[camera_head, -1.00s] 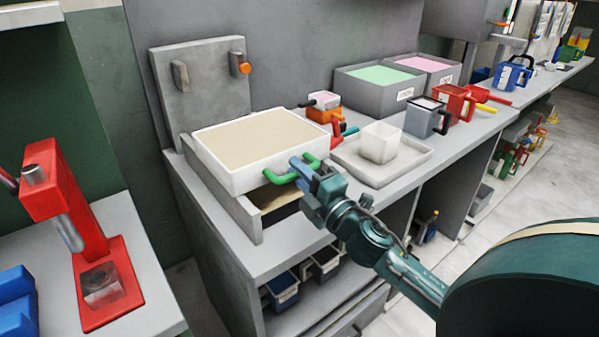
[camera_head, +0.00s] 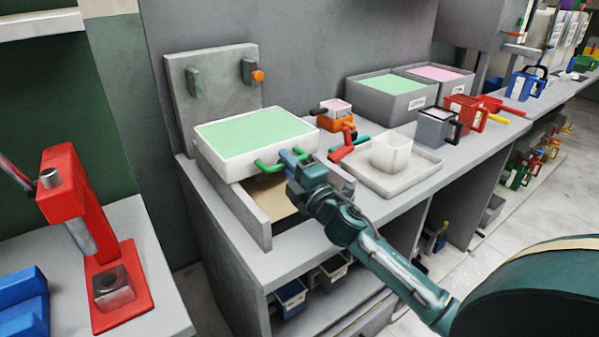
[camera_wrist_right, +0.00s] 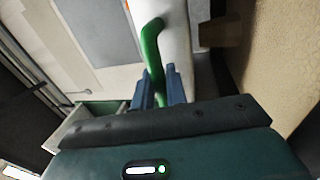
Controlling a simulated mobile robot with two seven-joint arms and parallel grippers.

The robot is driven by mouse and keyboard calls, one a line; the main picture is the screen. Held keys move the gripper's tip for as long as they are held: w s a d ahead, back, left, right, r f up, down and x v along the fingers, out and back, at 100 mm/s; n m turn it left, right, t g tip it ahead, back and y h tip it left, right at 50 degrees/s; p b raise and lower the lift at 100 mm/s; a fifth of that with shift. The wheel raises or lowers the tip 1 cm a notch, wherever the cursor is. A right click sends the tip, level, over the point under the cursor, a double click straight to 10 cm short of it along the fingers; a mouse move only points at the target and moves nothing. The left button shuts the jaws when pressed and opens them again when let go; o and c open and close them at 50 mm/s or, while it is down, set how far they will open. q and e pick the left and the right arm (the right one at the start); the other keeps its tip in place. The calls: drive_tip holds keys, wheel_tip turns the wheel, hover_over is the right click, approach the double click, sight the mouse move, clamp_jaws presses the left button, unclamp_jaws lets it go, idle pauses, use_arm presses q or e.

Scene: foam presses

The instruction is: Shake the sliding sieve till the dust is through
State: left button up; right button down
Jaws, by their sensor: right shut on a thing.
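The sliding sieve is a white box (camera_head: 232,171) with a green handle (camera_head: 268,166) on its front. Its top now shows an even pale green surface (camera_head: 255,131). It sits over a grey frame (camera_head: 240,207) on the bench, with beige material (camera_head: 278,194) visible under it. My right gripper (camera_head: 291,160) is shut on the green handle. The right wrist view shows the handle (camera_wrist_right: 152,48) between the blue fingers (camera_wrist_right: 162,88), with beige material (camera_wrist_right: 285,60) at the right. My left gripper is not in view.
Grey bins (camera_head: 390,102) are at the back. A red press (camera_head: 75,200) stands at the left.

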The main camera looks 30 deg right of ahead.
drive_tip(key=shift+w+d+r, duration=0.1)
drive_tip(key=shift+r, duration=0.05)
drive_tip(key=c, duration=1.5)
unclamp_jaws()
drive_tip(key=shift+w, duration=0.2)
drive_tip(key=shift+s, duration=0.1)
drive_tip(key=b+v, duration=0.2)
drive_tip(key=v, duration=1.1)
